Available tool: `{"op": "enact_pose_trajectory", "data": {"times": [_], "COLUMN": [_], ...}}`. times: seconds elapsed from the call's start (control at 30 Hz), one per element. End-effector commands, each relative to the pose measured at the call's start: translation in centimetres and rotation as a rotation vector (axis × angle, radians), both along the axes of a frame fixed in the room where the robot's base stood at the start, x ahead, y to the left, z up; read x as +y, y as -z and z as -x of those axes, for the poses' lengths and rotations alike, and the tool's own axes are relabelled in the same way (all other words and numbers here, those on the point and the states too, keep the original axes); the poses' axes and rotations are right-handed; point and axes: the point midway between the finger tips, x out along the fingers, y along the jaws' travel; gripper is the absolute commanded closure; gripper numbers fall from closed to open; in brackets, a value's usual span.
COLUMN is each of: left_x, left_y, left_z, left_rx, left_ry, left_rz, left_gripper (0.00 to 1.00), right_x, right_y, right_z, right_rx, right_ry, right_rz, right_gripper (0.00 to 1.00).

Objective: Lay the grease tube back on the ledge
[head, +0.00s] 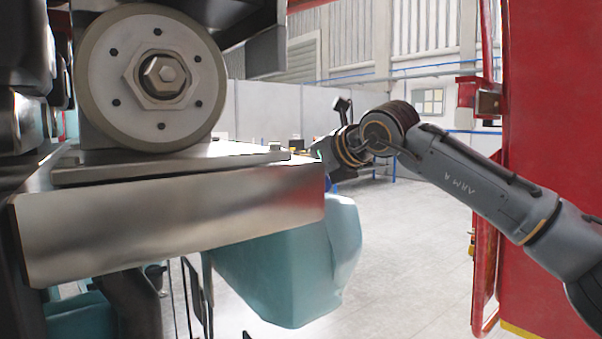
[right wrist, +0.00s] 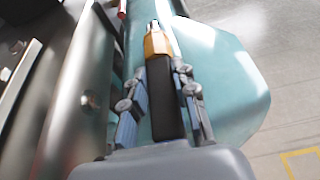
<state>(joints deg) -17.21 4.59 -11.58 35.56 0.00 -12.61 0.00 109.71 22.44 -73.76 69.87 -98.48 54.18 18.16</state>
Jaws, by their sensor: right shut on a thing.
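In the head view, my right gripper (head: 335,170) is at the far right end of a metal beam (head: 170,225), partly hidden, and the tube cannot be made out there. Which surface is the ledge is unclear. My left gripper is not in view.
A large wheel with a hex nut (head: 150,75) stands above the beam. The teal casing (head: 290,265) hangs below it. A red panel (head: 560,120) stands at the right. Open grey floor (head: 415,260) lies between.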

Motion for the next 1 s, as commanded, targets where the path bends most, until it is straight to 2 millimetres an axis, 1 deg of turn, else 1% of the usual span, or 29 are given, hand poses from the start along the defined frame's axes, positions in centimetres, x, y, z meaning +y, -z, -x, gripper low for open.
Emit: {"op": "enact_pose_trajectory", "data": {"times": [0.03,0.07,0.1,0.17,0.2,0.43,0.57,0.67,1.0], "left_x": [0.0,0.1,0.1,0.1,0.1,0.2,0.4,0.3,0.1], "left_y": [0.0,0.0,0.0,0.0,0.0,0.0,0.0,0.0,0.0], "left_z": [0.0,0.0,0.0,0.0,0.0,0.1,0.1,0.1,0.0], "left_rx": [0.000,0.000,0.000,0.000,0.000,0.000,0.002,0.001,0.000], "left_ry": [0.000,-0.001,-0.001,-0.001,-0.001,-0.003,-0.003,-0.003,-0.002], "left_rz": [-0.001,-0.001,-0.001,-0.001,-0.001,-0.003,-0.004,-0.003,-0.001], "left_gripper": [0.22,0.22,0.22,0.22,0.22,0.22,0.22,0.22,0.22], "right_x": [0.0,0.0,0.0,0.0,0.0,0.0,-0.4,-1.1,-4.9], "right_y": [-0.2,-0.2,-0.2,-0.2,-0.2,0.1,-0.2,-0.8,-3.7], "right_z": [0.0,0.0,0.0,0.0,0.0,0.0,0.3,1.3,6.5], "right_rx": [-0.003,-0.003,-0.003,-0.002,-0.002,0.003,0.001,-0.002,-0.004], "right_ry": [0.000,0.000,0.000,0.000,0.000,0.000,0.001,0.001,0.002], "right_rz": [-0.002,-0.002,-0.002,-0.002,-0.002,0.001,0.000,0.000,-0.002], "right_gripper": [1.00,0.68,0.60,0.48,0.46,0.46,0.46,0.46,0.46]}}
